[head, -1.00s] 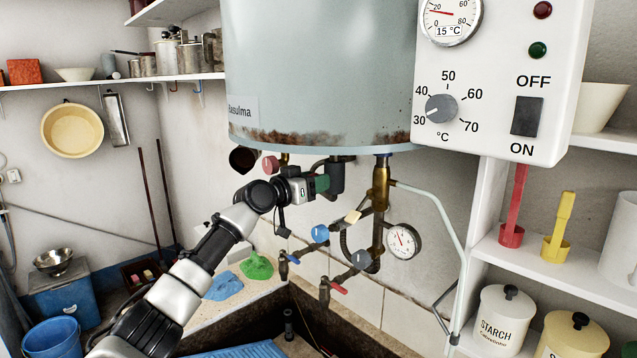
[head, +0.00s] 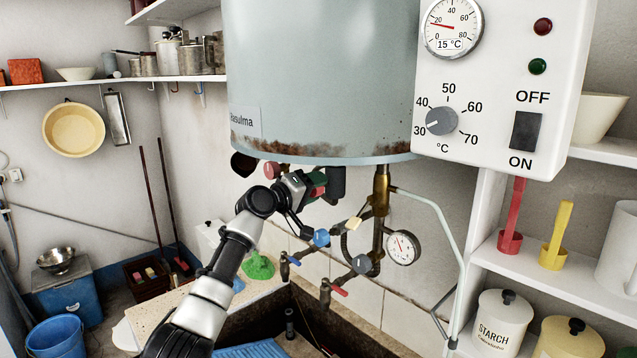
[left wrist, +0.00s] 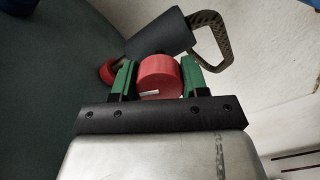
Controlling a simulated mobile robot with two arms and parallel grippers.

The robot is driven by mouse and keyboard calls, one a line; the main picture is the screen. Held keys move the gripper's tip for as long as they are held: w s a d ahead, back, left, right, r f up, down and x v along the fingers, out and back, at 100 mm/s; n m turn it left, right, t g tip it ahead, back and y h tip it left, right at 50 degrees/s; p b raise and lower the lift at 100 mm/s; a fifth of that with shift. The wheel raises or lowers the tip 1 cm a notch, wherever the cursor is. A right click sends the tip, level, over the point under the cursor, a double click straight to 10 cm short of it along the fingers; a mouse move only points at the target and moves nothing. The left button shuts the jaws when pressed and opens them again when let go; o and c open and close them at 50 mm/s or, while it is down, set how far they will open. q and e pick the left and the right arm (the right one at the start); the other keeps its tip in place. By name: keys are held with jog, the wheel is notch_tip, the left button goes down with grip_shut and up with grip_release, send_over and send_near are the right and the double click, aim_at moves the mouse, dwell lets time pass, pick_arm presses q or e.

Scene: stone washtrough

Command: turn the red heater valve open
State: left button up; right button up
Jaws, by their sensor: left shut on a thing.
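A round red valve knob (left wrist: 160,75) sits between the two green fingers of my left gripper (left wrist: 158,80) in the left wrist view. The fingers touch its sides and are shut on it. In the head view, my left gripper (head: 314,186) is under the rusty lower rim of the grey-blue heater tank (head: 320,85), and a little red of the knob (head: 319,179) shows at its fingers. The rest of the knob is hidden there. A separate pinkish-red knob (head: 271,170) shows left of the gripper. My right gripper is not in view.
Below the gripper are a blue knob (head: 321,237), a grey knob (head: 361,264), a pressure gauge (head: 403,247) and a red-levered tap (head: 338,291). A brass pipe (head: 381,190) stands to the right. The control box (head: 490,130) hangs at upper right.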

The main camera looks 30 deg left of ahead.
pick_arm(q)
jog(key=shift+d+r+n+p, duration=0.1)
jog(key=shift+n+p, duration=0.75)
jog(key=shift+n, duration=1.15)
jog(key=o, duration=0.7)
jog(key=shift+w, duration=0.1)
jog(key=shift+o, duration=1.1)
jog(key=shift+w+d, duration=0.1)
jog(key=shift+d, duration=0.1)
jog(key=shift+w+d, duration=0.1)
jog(key=shift+w, duration=0.05)
jog(key=shift+s+a+f, duration=0.2)
jog(key=shift+a, duration=0.05)
jog(key=b+v, duration=0.4)
jog(key=v, duration=0.6)
jog(key=shift+s+d+r+b, duration=0.1)
jog(key=shift+d+r+b, duration=0.05)
jog(key=shift+b, duration=0.2)
